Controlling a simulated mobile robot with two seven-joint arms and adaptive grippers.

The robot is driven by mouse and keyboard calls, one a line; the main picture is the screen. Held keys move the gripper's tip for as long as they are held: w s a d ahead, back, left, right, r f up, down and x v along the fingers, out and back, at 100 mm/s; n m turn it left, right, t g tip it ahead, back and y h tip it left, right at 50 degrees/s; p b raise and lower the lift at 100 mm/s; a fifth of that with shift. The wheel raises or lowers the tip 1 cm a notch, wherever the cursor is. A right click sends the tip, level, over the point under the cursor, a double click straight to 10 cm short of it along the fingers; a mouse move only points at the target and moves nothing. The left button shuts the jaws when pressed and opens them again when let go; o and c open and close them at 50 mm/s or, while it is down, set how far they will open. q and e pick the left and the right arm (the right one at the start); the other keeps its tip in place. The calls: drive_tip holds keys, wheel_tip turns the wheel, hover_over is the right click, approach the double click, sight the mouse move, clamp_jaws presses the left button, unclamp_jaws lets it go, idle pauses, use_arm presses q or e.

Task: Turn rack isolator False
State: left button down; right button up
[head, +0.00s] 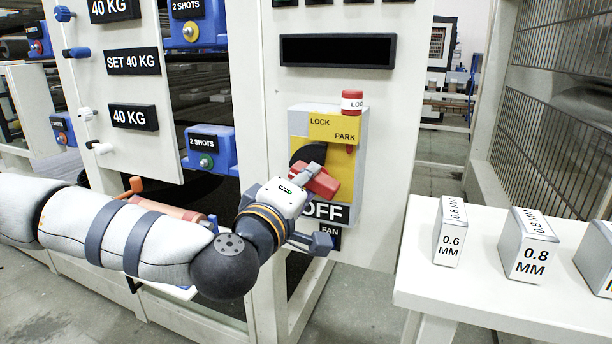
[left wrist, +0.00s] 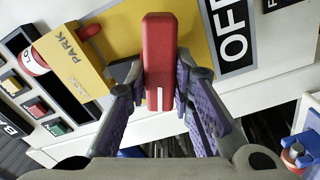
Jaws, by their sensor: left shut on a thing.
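The rack isolator is a yellow-fronted box (head: 340,152) on a pale upright panel. Its red handle (head: 323,183) sits above the black OFF label (head: 322,212) and is partly hidden by my gripper. My left gripper (head: 304,186) is at the handle. In the left wrist view the red handle (left wrist: 159,50), with a white line on it, stands between the two fingers of my left gripper (left wrist: 160,88), which are closed on its sides. A red lock (head: 351,102) with a white band sits at the LOCK PARK plate (head: 334,129). My right gripper is out of view.
A white table (head: 480,300) at the right holds labelled metal blocks, such as the 0.6 MM block (head: 449,232) and the 0.8 MM block (head: 527,247). Blue units (head: 209,148) and weight labels line the left. In the left wrist view, coloured buttons (left wrist: 36,107) lie at the left.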

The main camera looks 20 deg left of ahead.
use_arm(q)
drive_tip(key=shift+a+n, duration=0.1)
drive_tip(key=shift+n, duration=1.9)
drive_tip(key=c, duration=1.4)
unclamp_jaws()
drive_tip(key=shift+w, duration=0.1)
drive_tip(key=shift+f, duration=0.1)
drive_tip(key=s, duration=0.7)
drive_tip(key=shift+s, duration=0.3)
drive_tip(key=shift+a, duration=0.1)
